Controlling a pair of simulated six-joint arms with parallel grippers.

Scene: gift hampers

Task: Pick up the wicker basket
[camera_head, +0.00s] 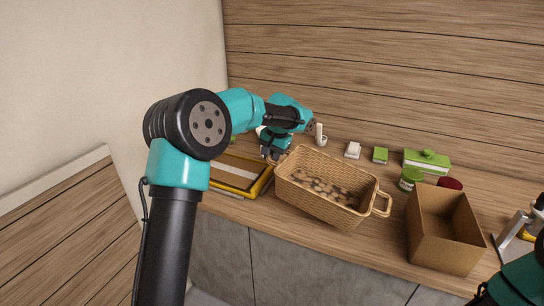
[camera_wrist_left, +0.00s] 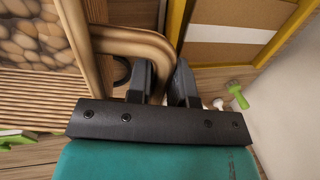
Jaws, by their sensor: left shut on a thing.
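The wicker basket (camera_head: 322,202) is tan and woven, with a loop handle at each end and a brown pebble-like pattern inside. It is in the middle of the counter in the head view, and its wall and handle show at the left of the left wrist view (camera_wrist_left: 35,95). My left gripper (camera_head: 274,156) is at the basket's left end. In the wrist view its dark fingers (camera_wrist_left: 168,82) are shut on the basket's handle. I cannot tell whether the basket is clear of the counter. My right gripper is out of view; only part of my right arm shows at the lower right.
A yellow-framed tray (camera_head: 262,184) lies just left of the basket, partly behind my left arm. An open cardboard box (camera_head: 443,238) stands to the right. Green jar (camera_head: 409,178), green box (camera_head: 427,160) and small items line the back. The counter's front edge is close.

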